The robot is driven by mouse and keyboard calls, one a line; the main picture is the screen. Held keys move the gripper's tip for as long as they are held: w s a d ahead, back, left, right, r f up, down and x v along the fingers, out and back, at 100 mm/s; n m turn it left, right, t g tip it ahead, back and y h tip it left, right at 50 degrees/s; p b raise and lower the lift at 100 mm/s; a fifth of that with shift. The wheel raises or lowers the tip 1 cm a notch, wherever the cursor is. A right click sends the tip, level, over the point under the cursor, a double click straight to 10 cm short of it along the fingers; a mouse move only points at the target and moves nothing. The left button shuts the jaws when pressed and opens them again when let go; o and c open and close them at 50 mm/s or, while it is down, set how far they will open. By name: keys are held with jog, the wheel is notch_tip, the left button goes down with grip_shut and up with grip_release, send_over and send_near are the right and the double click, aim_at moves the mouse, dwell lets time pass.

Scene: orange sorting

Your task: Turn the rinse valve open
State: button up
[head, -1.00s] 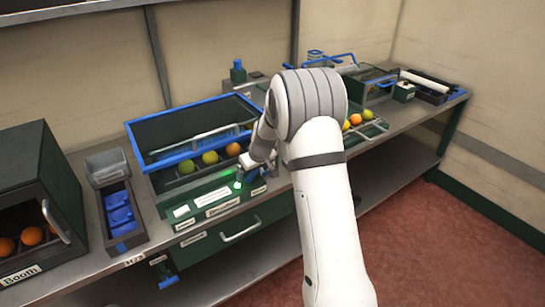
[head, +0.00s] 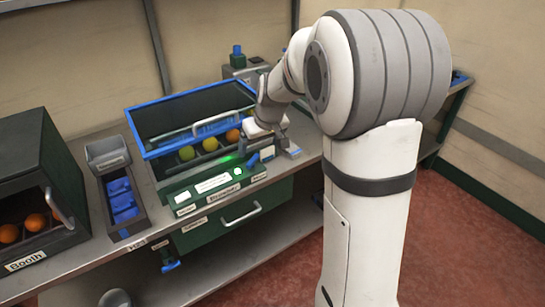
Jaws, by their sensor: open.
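My gripper (head: 274,138) is above the right end of the green control panel, near a short blue lever (head: 252,160). Its jaws are open and I see nothing held between them. The arm's wrist covers part of the panel's right side. Another blue handle (head: 171,266) hangs below the bench front, left of the drawer, well away from my gripper. A blue-topped knob (head: 238,56) stands at the back of the bench. The labels are too small to read, so I cannot tell which of these is the rinse valve.
A blue-rimmed bin (head: 139,143) holds several fruits behind the panel (head: 172,198), which shows a green light. A drawer with a bar handle (head: 241,213) is below. The dark Booth box (head: 62,170) with oranges stands left. My arm blocks the right side.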

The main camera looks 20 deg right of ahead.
jog(key=s+r, duration=0.3)
jog(key=s, duration=0.4)
jog(key=s+r+m+p, duration=0.1)
jog(key=s+r, duration=0.2)
jog(key=s, duration=0.4)
jog(key=shift+a, duration=0.15)
jog(key=shift+r, duration=0.1)
